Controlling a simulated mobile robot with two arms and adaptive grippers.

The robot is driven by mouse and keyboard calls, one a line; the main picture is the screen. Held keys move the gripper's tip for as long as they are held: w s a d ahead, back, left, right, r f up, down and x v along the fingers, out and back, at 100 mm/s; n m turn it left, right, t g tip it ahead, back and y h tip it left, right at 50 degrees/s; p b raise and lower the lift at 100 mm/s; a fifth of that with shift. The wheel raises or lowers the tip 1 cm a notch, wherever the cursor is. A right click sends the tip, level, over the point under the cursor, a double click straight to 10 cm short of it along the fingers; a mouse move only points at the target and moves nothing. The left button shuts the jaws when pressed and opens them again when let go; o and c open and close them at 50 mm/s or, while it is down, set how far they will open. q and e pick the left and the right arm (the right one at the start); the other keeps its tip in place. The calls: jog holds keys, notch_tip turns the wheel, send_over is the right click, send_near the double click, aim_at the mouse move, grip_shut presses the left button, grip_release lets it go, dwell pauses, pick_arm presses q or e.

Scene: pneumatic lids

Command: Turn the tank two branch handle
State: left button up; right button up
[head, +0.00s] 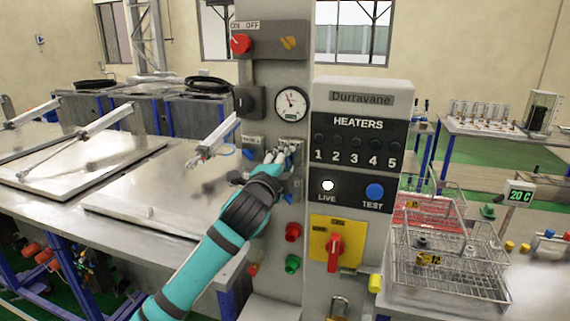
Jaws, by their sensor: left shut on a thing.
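My left gripper (283,156) reaches up from the bottom left to the front of the grey panel column (306,215). Its fingers are shut at the small valve under the right-hand label plate (291,143); they hide most of the handle they hold. Another small valve with a blue handle (248,153) sits to the left, under its own label plate (253,140). A further blue handle (288,198) shows lower, beside my wrist. The label text is too small to read, so I cannot tell which is tank two's. My right gripper is out of view.
A pressure gauge (291,104) and a red knob (240,44) sit above. The heater box (360,130) and a red rotary switch (334,250) are to the right. Lids with cylinders lie on the metal bench (190,240) at left; wire baskets (450,262) stand at right.

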pick_arm(q)
jog(key=n, duration=0.6)
jog(key=shift+f, duration=0.15)
jog(key=shift+n, duration=0.4)
jog(key=o, duration=1.1)
jog(key=shift+o, duration=0.2)
jog(key=shift+s, duration=0.1)
jog(key=v, duration=1.1)
jog(key=shift+s, duration=0.35)
jog(key=shift+a, duration=0.15)
